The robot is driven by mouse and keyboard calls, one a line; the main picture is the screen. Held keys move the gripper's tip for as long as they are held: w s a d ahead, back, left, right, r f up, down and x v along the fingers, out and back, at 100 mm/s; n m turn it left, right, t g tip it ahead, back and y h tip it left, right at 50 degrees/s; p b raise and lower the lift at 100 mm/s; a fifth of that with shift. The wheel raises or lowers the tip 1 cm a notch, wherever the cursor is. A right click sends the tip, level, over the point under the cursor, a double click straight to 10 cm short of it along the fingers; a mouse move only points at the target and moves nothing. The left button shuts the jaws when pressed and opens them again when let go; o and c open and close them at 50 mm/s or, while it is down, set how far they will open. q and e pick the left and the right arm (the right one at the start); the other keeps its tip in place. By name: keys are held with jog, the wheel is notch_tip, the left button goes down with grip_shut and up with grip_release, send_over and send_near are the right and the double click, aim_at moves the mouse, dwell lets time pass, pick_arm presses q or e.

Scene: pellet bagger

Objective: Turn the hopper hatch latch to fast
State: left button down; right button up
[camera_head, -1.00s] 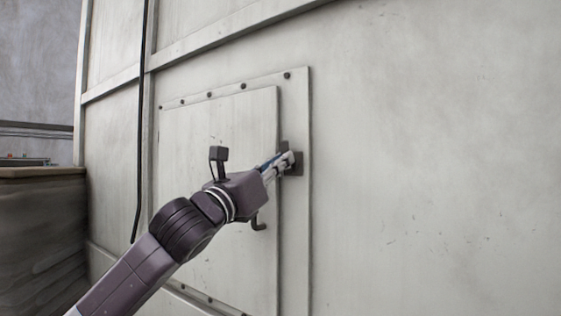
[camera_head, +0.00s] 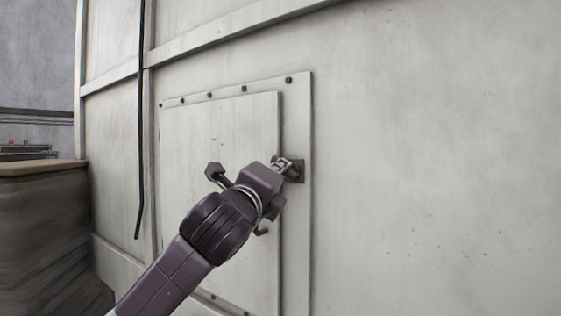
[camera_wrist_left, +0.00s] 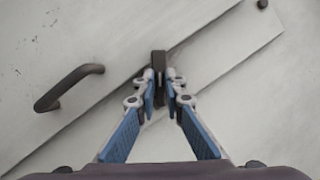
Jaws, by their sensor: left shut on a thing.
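The hopper hatch (camera_head: 205,135) is a pale panel in a bolted frame on a large pale wall. Its dark latch (camera_head: 298,171) sits at the hatch's right edge, mostly hidden by my gripper in the head view. My left gripper (camera_head: 284,166) is shut on the latch. In the left wrist view, the two fingertips of the left gripper (camera_wrist_left: 161,85) press on both sides of the dark latch bar (camera_wrist_left: 158,62), which spans the area by the hatch edge. The latch's exact angle on the wall is hard to tell. My right gripper is not in view.
A dark curved hatch handle (camera_wrist_left: 70,85) stands out left of the latch in the wrist view; my arm mostly hides it in the head view. A black cable (camera_head: 141,130) hangs left of the hatch. A brown-topped block (camera_head: 40,215) stands far left. The wall at right is clear.

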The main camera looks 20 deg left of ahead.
pick_arm(q)
jog(key=shift+f+n+g+y+p, duration=0.1)
jog(key=shift+n+g+y+p, duration=0.4)
jog(key=shift+n+p, duration=0.85)
jog(key=shift+f+n+g+y+p, duration=0.15)
jog(key=shift+n+g+p, duration=0.6)
jog(key=shift+n, duration=1.2)
jog(key=c, duration=2)
grip_release()
jog(key=s, duration=1.2)
jog(key=shift+d, duration=0.2)
